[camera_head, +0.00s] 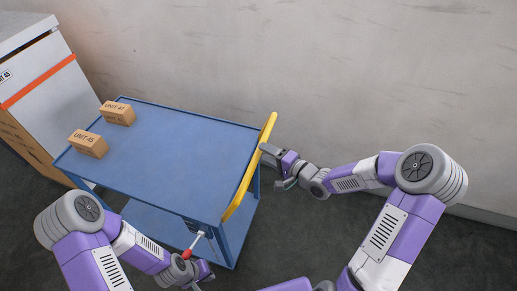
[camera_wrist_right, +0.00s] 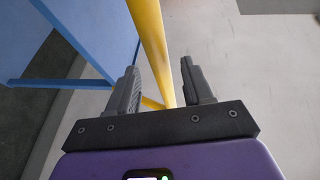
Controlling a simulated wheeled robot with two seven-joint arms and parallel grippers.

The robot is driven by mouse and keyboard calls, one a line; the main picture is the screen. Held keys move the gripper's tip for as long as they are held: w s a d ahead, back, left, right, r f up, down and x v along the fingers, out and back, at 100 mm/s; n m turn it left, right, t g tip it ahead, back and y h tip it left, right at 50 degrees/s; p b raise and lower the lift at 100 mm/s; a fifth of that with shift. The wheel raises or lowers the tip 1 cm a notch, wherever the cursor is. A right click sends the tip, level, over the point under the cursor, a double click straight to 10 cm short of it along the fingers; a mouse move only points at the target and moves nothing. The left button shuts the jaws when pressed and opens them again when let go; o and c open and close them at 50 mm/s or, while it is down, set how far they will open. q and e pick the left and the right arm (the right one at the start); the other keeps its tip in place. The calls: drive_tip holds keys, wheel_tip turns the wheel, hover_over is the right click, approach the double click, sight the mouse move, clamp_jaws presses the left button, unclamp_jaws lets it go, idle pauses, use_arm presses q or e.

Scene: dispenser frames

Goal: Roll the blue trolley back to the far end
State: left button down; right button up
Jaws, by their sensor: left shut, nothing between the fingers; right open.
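The blue trolley (camera_head: 175,155) stands against the wall side. Its yellow push bar (camera_head: 250,170) runs along its right end. My right gripper (camera_head: 271,160) is open at the bar. In the right wrist view the yellow bar (camera_wrist_right: 150,45) passes between the open fingers (camera_wrist_right: 160,85), nearer the left one, with no clear grip on it. A lever with a red knob (camera_head: 187,254) sticks out from a dark plate on the trolley's near right side. My left gripper (camera_head: 203,270) is shut and empty beside the lever; its fingertips are hard to make out.
Two cardboard boxes, marked UNIT 47 (camera_head: 117,113) and UNIT 45 (camera_head: 88,144), sit on the trolley's top at its left end. The grey wall (camera_head: 330,70) runs behind. Dark floor lies around.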

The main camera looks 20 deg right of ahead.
drive_tip(key=shift+b+x, duration=0.3)
drive_tip(key=shift+x, duration=1.75)
drive_tip(key=shift+f, duration=0.1)
clamp_jaws()
